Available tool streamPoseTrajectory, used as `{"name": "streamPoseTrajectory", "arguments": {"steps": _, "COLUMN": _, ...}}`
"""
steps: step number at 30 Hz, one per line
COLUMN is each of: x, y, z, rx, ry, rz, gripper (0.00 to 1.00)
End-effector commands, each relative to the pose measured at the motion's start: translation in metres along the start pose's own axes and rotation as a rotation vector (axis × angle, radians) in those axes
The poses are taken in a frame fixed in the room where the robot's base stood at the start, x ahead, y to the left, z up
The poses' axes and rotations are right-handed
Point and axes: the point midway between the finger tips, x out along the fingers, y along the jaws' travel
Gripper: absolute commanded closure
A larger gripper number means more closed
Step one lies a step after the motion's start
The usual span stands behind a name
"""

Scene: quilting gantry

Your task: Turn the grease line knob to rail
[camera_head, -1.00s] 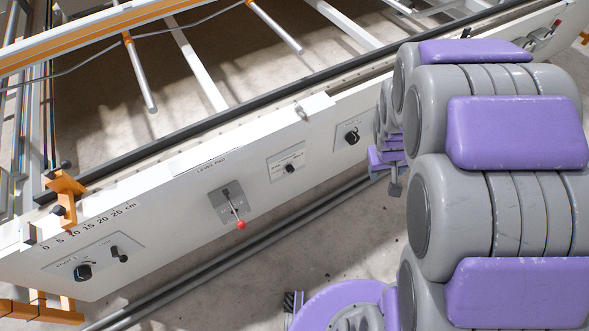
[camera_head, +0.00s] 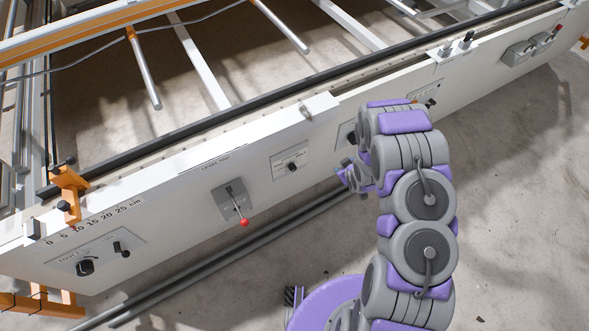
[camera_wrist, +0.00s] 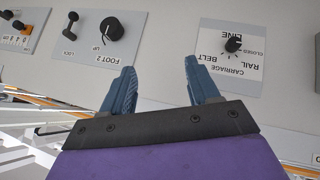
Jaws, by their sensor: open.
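The grease line knob (camera_wrist: 233,44) is a small black knob on a white plate (camera_wrist: 217,65) at the upper right of the wrist view, where the lettering is upside down. RAIL, BELT, CARRIAGE and CLOSED are readable around it; its exact pointing is too small to tell. In the head view the same knob (camera_head: 292,166) sits on the white panel, left of my arm. My gripper (camera_wrist: 160,82) is open and empty, its two blue fingers apart. In the wrist view the knob lies beyond the right finger, untouched. In the head view my gripper (camera_head: 352,176) is right of the plate.
The FOOT 2 knob (camera_wrist: 111,30) and LOCK switch (camera_wrist: 70,25) are beside the plate. A red-tipped lever (camera_head: 243,222) sticks out from the panel left of the plate. A grey pipe (camera_head: 200,268) runs low in front of the panel.

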Motion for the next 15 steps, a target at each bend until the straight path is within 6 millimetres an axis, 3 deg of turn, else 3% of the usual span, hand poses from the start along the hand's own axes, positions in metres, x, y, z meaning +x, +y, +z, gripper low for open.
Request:
{"name": "streamPoseTrajectory", "arguments": {"steps": 6, "x": 0.033, "y": -0.061, "z": 0.018, "rx": -0.002, "ry": 0.18, "rz": -0.048, "gripper": 0.4}}
{"name": "streamPoseTrajectory", "arguments": {"steps": 15, "x": 0.041, "y": -0.138, "z": 0.024, "rx": 0.048, "ry": 0.409, "rz": -0.062, "gripper": 0.4}}
